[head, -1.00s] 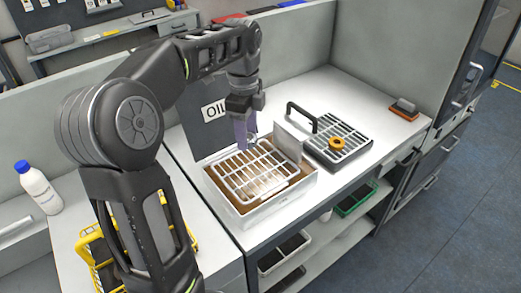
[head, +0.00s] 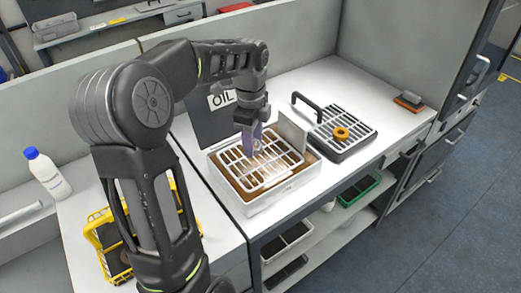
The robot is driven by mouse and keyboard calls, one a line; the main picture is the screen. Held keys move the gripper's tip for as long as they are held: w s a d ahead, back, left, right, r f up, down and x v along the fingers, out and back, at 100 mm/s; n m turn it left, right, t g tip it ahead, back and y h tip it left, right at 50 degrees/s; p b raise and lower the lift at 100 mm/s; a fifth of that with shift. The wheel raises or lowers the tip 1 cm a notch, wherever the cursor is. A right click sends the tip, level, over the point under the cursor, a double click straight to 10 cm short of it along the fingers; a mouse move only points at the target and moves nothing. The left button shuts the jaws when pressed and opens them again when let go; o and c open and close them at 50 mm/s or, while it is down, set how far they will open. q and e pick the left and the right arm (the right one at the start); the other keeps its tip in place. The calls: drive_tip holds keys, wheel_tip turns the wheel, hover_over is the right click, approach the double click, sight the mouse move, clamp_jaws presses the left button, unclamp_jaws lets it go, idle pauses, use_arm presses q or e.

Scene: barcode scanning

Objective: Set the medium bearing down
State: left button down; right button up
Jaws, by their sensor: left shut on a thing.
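My left gripper (head: 251,143) hangs fingers down over the white wire rack of the oil box (head: 290,185), towards the back of the rack. Its purple fingers are shut on a small ring-shaped piece, apparently the medium bearing (head: 257,145), mostly hidden by the fingers. I cannot tell whether the piece touches the rack. An orange ring (head: 341,133) lies on the dark slatted tray to the right of the box, apart from my gripper. My right gripper is not in view.
The oil box's raised lid marked OIL stands behind it. The slatted tray (head: 345,153) has a black handle. A yellow basket (head: 100,216) and a white bottle (head: 47,172) with a blue cap are at left. A brown-and-black block (head: 408,101) lies at back right. The tabletop right of the tray is clear.

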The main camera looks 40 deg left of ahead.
use_arm(q)
drive_tip(key=shift+f+p, duration=0.3)
drive_tip(key=shift+f, duration=1.55)
drive_tip(key=shift+f, duration=0.25)
drive_tip(key=c, duration=0.7)
unclamp_jaws()
drive_tip(key=shift+r, duration=0.15)
wheel_tip(320, 180, up, 12)
drive_tip(key=shift+r, duration=0.15)
